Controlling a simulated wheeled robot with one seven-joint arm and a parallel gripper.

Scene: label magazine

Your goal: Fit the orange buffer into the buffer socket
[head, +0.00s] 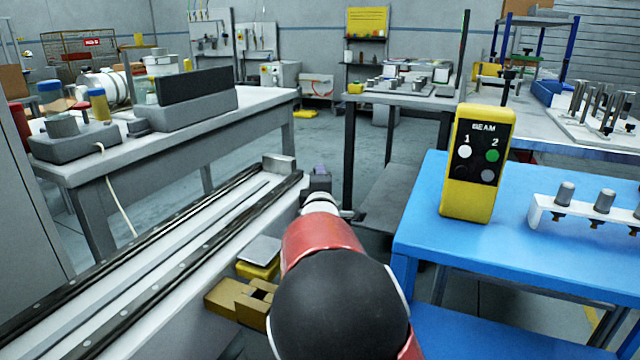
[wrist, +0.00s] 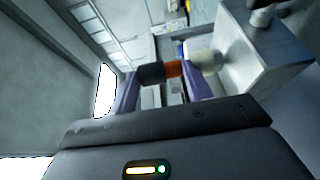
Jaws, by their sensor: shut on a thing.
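The orange buffer (wrist: 173,69) shows in the wrist view as a short orange band next to a dark cylindrical part (wrist: 150,73). My gripper (wrist: 160,82) is shut on it, with one purple finger on each side. A pale rounded piece (wrist: 206,61) lies to the right, between the orange band and a light grey block (wrist: 250,48). I cannot tell whether the buffer touches that piece, and I cannot make out the socket opening. In the head view my gripper (head: 320,173) is beyond my red and black arm, near the rail's far end; the buffer is hidden there.
A long rail bed (head: 165,265) runs along the left, with a pale end block (head: 279,163). A blue table (head: 420,235) with a yellow beam box (head: 470,165) stands right. Brass-coloured brackets (head: 238,300) sit beside my arm. Open floor lies beyond the rail.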

